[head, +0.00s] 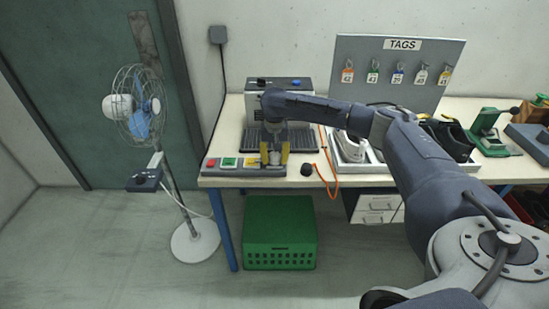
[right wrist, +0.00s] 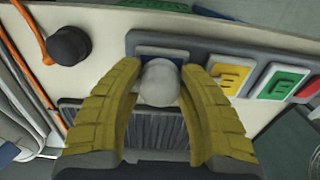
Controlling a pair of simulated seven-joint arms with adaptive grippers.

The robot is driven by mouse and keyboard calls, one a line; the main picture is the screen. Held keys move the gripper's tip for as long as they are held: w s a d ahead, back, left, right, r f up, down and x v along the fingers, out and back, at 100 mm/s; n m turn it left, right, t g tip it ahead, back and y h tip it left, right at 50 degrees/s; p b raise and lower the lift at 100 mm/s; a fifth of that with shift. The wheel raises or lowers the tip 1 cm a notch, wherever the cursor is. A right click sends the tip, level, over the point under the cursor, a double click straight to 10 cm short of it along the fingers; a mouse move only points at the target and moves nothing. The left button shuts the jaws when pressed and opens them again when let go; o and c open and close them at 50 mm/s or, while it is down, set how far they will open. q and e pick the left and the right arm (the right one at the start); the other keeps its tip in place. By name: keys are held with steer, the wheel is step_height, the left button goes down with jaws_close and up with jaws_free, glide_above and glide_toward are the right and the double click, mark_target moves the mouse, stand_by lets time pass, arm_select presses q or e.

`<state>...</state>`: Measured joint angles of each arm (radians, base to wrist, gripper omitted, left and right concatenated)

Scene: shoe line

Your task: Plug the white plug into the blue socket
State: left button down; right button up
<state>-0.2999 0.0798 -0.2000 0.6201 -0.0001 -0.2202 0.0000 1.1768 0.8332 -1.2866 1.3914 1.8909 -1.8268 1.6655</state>
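The white plug (right wrist: 160,84) is a pale rounded knob between the yellow fingers of my right gripper (right wrist: 162,72). Both fingers appear to press on its sides. In the right wrist view it overlaps the blue socket (right wrist: 150,50), so only part of the blue face shows. I cannot tell whether the plug is seated or just above the socket. In the head view my right gripper (head: 274,157) points down over the right end of the grey socket strip (head: 220,172), and the fingers hide the plug and blue socket there. My left gripper is not in view.
Yellow (right wrist: 231,77), green (right wrist: 276,81) and red sockets sit along the strip at the table's front edge. A black knob (head: 307,169) with an orange cable (head: 328,178) lies right of the strip. A machine with a black grille stands behind.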

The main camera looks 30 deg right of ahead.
steer(key=o, duration=0.3)
